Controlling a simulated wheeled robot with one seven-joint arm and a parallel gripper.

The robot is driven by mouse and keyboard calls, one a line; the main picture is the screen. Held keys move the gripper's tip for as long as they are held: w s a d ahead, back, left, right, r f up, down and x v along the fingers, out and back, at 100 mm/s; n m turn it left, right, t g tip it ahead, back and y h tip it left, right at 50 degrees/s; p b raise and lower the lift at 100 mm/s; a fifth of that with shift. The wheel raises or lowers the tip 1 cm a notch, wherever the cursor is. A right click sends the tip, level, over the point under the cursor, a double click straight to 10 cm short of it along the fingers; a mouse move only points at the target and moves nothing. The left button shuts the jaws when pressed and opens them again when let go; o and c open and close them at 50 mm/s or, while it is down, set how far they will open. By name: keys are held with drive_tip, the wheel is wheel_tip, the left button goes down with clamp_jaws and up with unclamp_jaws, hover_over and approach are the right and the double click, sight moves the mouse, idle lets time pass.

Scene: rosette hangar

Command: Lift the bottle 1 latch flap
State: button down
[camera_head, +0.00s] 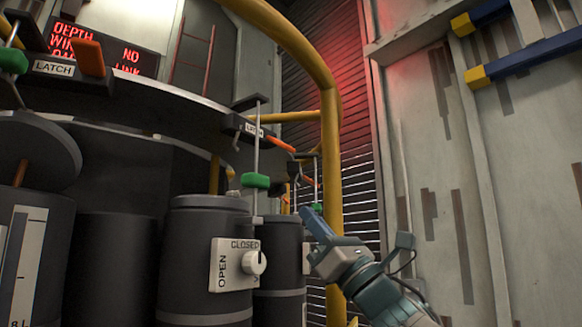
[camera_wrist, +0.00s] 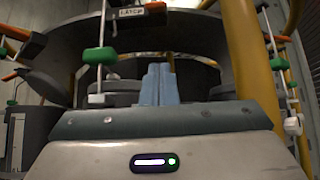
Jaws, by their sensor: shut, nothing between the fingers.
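Several dark grey bottles stand in a rack in the head view, one in the middle (camera_head: 195,255) and one at far left. An orange latch flap (camera_head: 279,144) sticks out beside a LATCH label (camera_head: 254,130) above the middle bottle. Another orange flap (camera_head: 90,57) is at upper left, and a smaller one (camera_head: 308,181) farther right. No bottle number is readable, so I cannot tell which is bottle 1. My gripper (camera_head: 307,214) is shut and empty, blue fingertips pointing up, lower than the middle flap. The wrist view shows the shut fingers (camera_wrist: 159,85) and an orange flap (camera_wrist: 154,6) above them.
A yellow rail (camera_head: 332,165) rises close beside my gripper. Thin rods carry green grips (camera_head: 256,181). A white OPEN/CLOSED dial (camera_head: 254,263) sits on the middle bottle. A wall panel (camera_head: 430,170) stands at right, with a red-lettered sign (camera_head: 128,57) at upper left.

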sight(281, 144)
drive_tip(key=w+a+r+p, duration=0.3)
drive_tip(key=r+p, duration=0.6)
drive_tip(key=r, duration=0.1)
drive_tip(key=shift+a+r, duration=0.3)
drive_tip(key=shift+a, duration=0.1)
drive_tip(key=shift+d, duration=0.1)
drive_tip(key=shift+w, duration=0.1)
